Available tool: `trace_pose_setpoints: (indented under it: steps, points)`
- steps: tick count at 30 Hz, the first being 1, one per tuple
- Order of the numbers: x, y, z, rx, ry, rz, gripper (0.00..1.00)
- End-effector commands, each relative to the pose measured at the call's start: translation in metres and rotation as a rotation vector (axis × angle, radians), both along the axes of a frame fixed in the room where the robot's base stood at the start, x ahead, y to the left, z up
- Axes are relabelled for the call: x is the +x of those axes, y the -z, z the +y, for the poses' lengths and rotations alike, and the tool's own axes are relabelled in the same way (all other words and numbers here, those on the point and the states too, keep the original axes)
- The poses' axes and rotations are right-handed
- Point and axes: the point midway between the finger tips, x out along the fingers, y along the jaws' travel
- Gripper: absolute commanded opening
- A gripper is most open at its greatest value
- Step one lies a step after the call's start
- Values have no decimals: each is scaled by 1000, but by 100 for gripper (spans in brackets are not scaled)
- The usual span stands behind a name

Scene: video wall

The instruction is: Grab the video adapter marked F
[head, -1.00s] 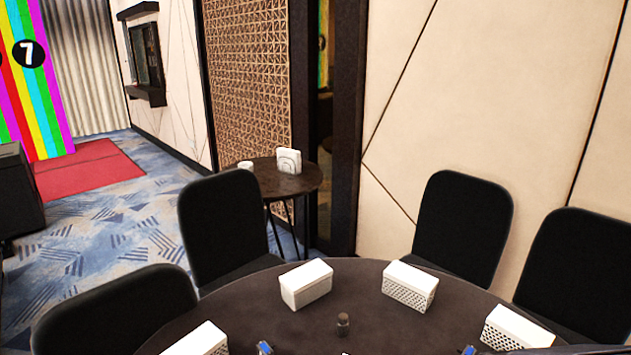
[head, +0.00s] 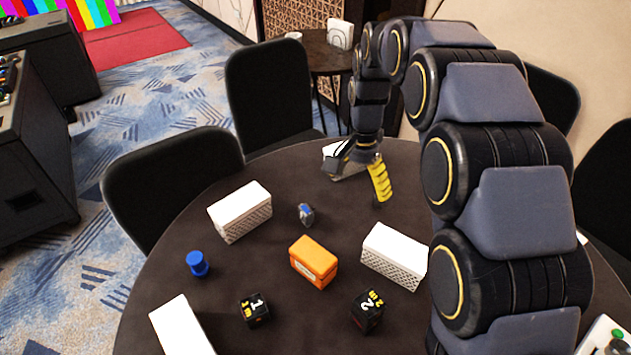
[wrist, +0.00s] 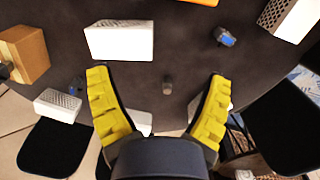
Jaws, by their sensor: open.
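My gripper (head: 380,178) is open, its yellow fingers pointing down over the far part of the round dark table (head: 190,300). In the wrist view my gripper (wrist: 157,80) shows both fingers spread, with nothing held between them. A small blue-and-grey adapter-like piece (head: 306,213) lies on the table left of my gripper. It also shows in the wrist view (wrist: 225,36), beyond the right finger. I cannot read an F on either piece.
White perforated boxes (head: 240,211) ring the table. An orange box (head: 314,262), a blue spool-like piece (head: 197,263) and black cubes numbered 1 (head: 254,310) and 2 (head: 368,311) stand nearer. Black chairs (head: 270,95) surround the table.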

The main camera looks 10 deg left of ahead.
Motion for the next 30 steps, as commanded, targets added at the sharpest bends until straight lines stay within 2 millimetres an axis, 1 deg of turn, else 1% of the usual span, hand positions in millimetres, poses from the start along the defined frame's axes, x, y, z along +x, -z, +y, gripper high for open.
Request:
trace_pose_setpoints:
  steps: [1, 2, 6, 9, 12, 15, 18, 30]
  points:
    - [15, 17, 12, -3, 26, 1, 79]
    - [24, 24, 19, -3, 46, -6, 79]
    - [58, 66, 51, -5, 140, -23, 79]
    - [76, 96, 73, -5, 203, -36, 79]
    - [88, 121, 90, -3, 254, -47, 79]
    - [93, 139, 102, -3, 292, -52, 79]
    - [97, 149, 108, -1, 313, -59, 79]
    - [96, 184, 112, -1, 320, -58, 79]
